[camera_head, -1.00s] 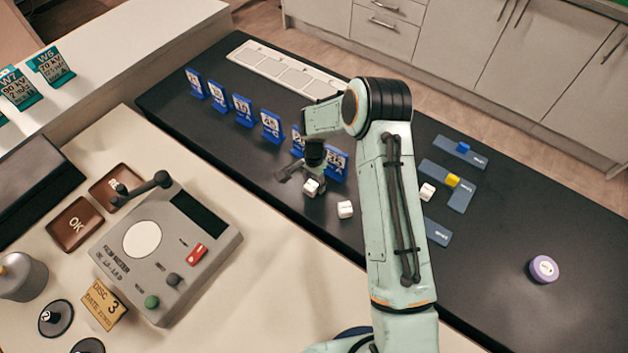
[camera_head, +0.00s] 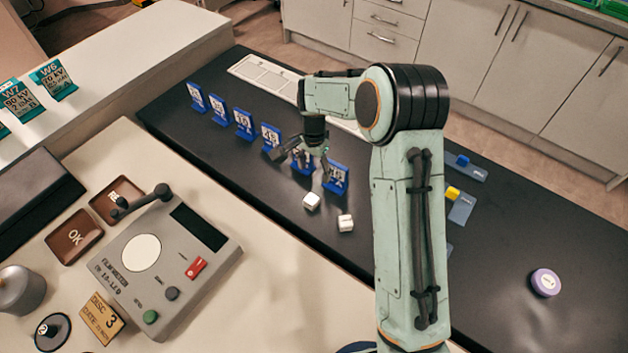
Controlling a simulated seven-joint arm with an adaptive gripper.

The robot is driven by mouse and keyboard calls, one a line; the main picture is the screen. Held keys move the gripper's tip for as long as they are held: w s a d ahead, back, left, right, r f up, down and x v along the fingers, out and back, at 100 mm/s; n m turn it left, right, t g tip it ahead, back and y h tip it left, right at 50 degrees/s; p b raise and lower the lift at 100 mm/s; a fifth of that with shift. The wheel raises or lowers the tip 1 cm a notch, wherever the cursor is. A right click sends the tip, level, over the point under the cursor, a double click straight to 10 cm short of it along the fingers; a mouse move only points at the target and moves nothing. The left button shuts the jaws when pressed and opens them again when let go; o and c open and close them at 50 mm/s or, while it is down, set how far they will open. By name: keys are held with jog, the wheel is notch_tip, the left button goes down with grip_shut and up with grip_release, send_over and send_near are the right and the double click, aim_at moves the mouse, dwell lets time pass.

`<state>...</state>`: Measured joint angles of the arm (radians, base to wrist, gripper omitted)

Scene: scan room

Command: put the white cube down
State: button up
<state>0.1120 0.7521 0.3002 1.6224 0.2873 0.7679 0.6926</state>
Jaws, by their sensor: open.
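One white cube (camera_head: 311,201) rests on the black bench top, in front of the row of blue number stands. A second white cube (camera_head: 345,223) rests a little to its right and nearer. I cannot tell from the picture which of them the task means. My gripper (camera_head: 300,165) is open and empty, above and behind the first cube and apart from it. It overlaps the blue stands in the picture, so its exact distance from them is unclear.
Blue number stands (camera_head: 243,124) form a row along the bench. Blue holders with a blue block (camera_head: 462,160) and a yellow block (camera_head: 452,193) lie right of my arm. A purple-rimmed disc (camera_head: 544,283) lies far right. A grey metering device (camera_head: 165,262) stands on the pale counter.

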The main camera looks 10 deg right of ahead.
jog(key=s+d+r+n, duration=0.1)
jog(key=s+r+n, duration=0.4)
jog(key=s+r, duration=0.9)
jog(key=s+r+n, duration=0.1)
jog(key=s+n, duration=0.4)
jog(key=s, duration=1.1)
jog(key=shift+y, duration=0.4)
jog(key=shift+r, duration=0.1)
